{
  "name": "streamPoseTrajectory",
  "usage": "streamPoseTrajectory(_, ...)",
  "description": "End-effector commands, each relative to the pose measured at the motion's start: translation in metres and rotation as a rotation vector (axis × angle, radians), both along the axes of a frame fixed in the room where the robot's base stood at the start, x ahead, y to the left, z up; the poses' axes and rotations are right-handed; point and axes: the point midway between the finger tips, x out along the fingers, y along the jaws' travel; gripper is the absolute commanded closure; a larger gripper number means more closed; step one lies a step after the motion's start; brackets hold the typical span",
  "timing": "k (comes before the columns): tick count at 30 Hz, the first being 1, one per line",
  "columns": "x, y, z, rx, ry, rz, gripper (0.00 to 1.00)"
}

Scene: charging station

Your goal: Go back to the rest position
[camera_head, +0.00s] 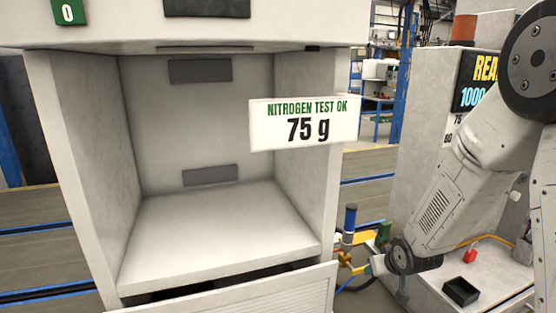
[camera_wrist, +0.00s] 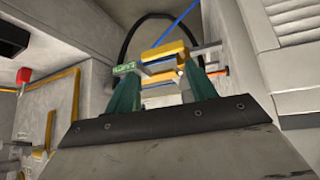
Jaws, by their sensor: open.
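My arm comes in from the right in the head view and reaches down and left beside the white cabinet. In the wrist view, my gripper (camera_wrist: 160,72) has two green fingers set apart, with a gap between them. A yellow part (camera_wrist: 166,51) shows at the fingertips; I cannot tell whether it touches them. In the head view the gripper end is small and mixes with yellow and green parts, so its outline is unclear. A blue-topped cylinder (camera_head: 350,217) stands close by there.
The open cabinet (camera_head: 215,235) is empty inside. A sign (camera_head: 304,124) reads "NITROGEN TEST OK 75 g". Under my arm at right, a light ledge holds a small black open box (camera_head: 461,291) and a red item (camera_head: 470,255). A grey housing (camera_head: 425,140) stands behind my arm.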

Motion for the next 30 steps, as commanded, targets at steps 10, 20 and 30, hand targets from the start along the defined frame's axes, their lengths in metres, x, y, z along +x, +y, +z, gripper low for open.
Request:
streamPoseTrajectory(10, -0.136, -0.006, 0.082, -0.044, 0.459, -0.105, 0.44)
streamPoseTrajectory(20, -0.264, 0.011, 0.168, -0.01, 0.702, -0.14, 0.44)
streamPoseTrajectory(30, -0.333, 0.025, 0.224, 0.026, 0.627, -0.124, 0.44)
